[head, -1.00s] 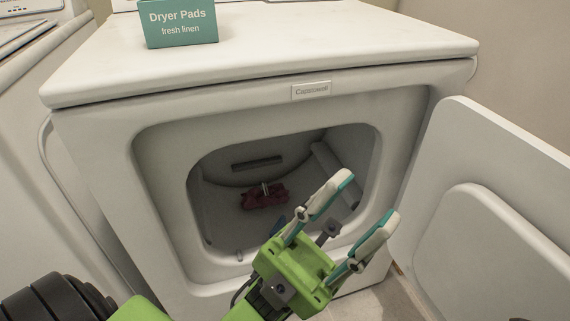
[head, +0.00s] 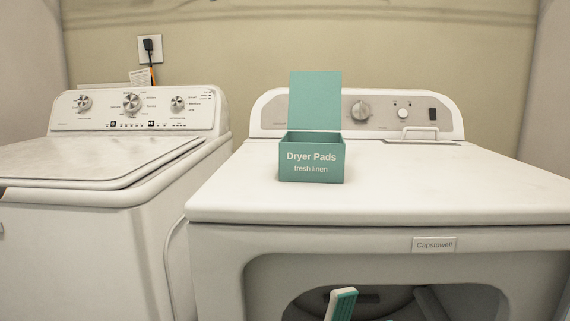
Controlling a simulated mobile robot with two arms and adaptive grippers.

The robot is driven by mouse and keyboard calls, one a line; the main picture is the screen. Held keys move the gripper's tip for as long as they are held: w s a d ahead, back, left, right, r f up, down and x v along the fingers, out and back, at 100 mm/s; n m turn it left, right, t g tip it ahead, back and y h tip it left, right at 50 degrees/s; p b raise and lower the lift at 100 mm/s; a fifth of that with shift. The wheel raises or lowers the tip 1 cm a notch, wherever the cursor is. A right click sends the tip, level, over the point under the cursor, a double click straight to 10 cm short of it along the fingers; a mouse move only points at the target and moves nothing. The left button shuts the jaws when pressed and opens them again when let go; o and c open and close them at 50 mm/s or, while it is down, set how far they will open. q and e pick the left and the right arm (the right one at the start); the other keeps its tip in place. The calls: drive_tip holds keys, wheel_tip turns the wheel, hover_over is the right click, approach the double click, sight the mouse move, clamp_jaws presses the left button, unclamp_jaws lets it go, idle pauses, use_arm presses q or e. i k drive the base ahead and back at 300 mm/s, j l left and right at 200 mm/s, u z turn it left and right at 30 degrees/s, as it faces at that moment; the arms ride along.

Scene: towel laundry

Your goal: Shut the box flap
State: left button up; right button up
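The teal Dryer Pads box (head: 311,172) stands on the dryer top, left of its middle and towards the back. Its flap (head: 315,100) is open and stands upright at the back edge of the box. The inside of the box shows only as a dark strip.
The dryer top (head: 430,190) is clear around the box. The dryer's control panel (head: 385,108) rises behind the flap. A washer (head: 95,160) stands to the left across a narrow gap. The dryer opening is below the top's front edge.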

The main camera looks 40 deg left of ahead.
sight(315, 97)
drive_tip(key=u, duration=1.25)
drive_tip(key=j+z, duration=0.1)
